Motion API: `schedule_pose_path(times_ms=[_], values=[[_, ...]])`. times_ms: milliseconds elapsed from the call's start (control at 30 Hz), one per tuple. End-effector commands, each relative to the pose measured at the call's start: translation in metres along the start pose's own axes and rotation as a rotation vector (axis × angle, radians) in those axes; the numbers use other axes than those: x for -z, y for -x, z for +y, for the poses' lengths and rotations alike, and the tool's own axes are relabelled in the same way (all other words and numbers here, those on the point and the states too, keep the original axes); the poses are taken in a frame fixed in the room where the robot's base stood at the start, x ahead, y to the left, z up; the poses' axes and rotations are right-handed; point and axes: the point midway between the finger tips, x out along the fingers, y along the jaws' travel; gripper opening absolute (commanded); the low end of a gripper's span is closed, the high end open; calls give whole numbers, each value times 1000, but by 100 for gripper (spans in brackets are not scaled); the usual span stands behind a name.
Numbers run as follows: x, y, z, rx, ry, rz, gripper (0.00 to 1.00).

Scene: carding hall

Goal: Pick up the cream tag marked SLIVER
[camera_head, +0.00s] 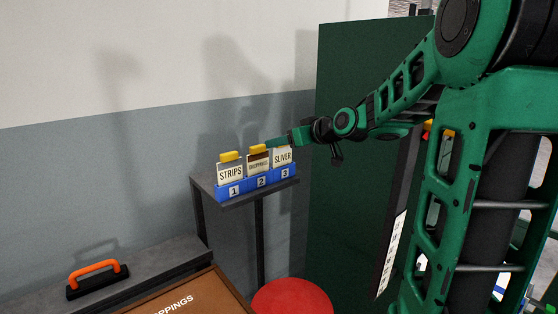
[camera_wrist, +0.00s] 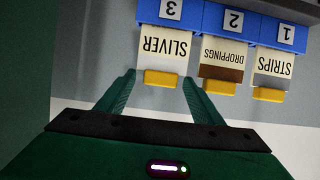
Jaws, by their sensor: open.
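The cream tag marked SLIVER (camera_head: 282,157) stands in slot 3 of a blue holder (camera_head: 235,190) on a small grey shelf. In the wrist view the SLIVER tag (camera_wrist: 165,45) appears upside down, with a yellow grip (camera_wrist: 161,78) on its end. My gripper (camera_head: 270,143) is at the tag's top in the head view and hides its grip there. In the wrist view my gripper (camera_wrist: 158,78) is open, with one finger on each side of the yellow grip. I cannot tell whether either finger touches it.
The DROPPINGS tag (camera_wrist: 222,55) stands close beside in slot 2, near one finger. The STRIPS tag (camera_head: 230,172) is in slot 1. A wall is behind the shelf (camera_head: 206,186), and a dark green panel (camera_head: 345,200) stands to the right. A red round top (camera_head: 292,298) is below.

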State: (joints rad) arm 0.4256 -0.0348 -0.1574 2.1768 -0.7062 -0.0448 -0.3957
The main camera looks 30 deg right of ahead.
Motion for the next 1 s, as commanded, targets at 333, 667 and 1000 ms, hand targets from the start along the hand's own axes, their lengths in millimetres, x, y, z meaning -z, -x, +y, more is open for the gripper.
schedule_pose_path(times_ms=[333,667,1000], values=[[-1,-45,0,1,-1,-1,61],[0,-50,0,0,-1,-1,59],[0,-50,0,0,-1,-1,17]])
